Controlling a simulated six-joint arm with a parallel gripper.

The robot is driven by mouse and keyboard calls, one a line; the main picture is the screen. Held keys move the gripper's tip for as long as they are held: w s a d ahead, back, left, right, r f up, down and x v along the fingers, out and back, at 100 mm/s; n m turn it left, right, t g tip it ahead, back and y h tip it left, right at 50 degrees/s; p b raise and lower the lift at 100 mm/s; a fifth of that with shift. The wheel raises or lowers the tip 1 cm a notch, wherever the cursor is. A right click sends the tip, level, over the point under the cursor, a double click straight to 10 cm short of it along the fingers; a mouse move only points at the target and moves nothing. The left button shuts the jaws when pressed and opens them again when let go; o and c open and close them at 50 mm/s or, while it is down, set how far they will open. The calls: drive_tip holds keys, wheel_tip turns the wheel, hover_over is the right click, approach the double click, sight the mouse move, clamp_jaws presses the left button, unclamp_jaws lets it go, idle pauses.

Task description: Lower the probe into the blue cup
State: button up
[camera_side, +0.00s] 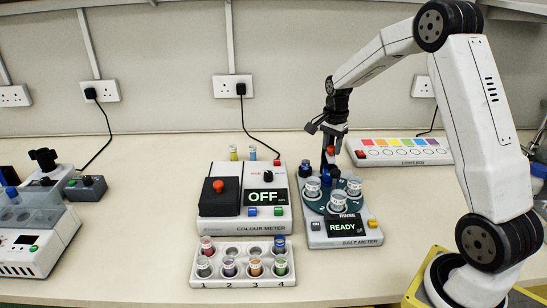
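The salt meter (345,240) stands right of centre, and its screen reads READY. Its round teal turntable (318,206) carries several small clear cups with white labels, one marked RINSE (337,202). Small blue parts (326,178) show at the back of the turntable, partly hidden; I cannot tell whether they belong to the blue cup. A dark upright piece with a red top (330,151), perhaps the probe, rises behind the cups. My gripper (329,131) is dark, points down and is just above that red top. Its fingers are too small to tell whether they hold it.
The colour meter (226,226), screen OFF, stands close on the left. A white rack (240,283) of coloured vials is in front of it. A light box (400,160) lies behind right. Other equipment (25,250) stands far left. The bench between is clear.

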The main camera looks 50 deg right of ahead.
drive_tip(key=o, duration=0.3)
drive_tip(key=shift+f, duration=0.1)
drive_tip(key=shift+s+r, duration=0.1)
drive_tip(key=shift+r, duration=3.8)
